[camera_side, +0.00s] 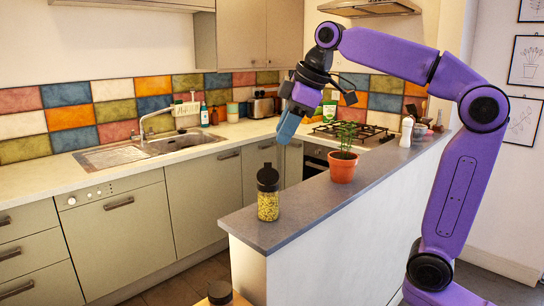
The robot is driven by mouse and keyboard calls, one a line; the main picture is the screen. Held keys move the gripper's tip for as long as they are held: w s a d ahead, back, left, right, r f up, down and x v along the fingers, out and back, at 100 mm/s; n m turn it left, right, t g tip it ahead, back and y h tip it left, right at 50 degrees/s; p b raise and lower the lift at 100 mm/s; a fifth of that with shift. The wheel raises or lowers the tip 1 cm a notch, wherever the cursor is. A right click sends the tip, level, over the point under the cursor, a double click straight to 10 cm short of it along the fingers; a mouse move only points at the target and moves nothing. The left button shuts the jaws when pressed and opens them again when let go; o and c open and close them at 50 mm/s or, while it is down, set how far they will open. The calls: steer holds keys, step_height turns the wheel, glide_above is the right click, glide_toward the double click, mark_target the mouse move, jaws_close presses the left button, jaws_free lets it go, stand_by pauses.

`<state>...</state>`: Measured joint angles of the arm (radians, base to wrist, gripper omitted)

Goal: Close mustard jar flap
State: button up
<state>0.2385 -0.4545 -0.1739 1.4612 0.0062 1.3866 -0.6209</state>
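A clear jar (268,204) with yellow contents stands upright near the front end of the grey ledge. Its black lid (267,172) rises above the rim and looks tipped up, with the flap seemingly open. This looks like the mustard jar. My gripper (286,134) hangs above and to the right of the jar, apart from it, with blue fingers pointing down. The fingers are seen side-on, so I cannot tell whether they are open or shut. I see nothing held between them.
A potted plant (343,165) in a terracotta pot stands on the ledge (300,208) right of the jar. Small bottles and pots (407,131) stand farther back. Another dark-lidded jar (220,294) shows at the bottom edge. The ledge between jar and plant is clear.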

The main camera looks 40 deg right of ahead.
glide_toward(268, 174)
steer(key=x, duration=0.5)
steer(key=shift+w+a+r, duration=0.15)
steer(key=shift+w+a, duration=0.15)
steer(key=shift+w, duration=0.1)
jaws_close()
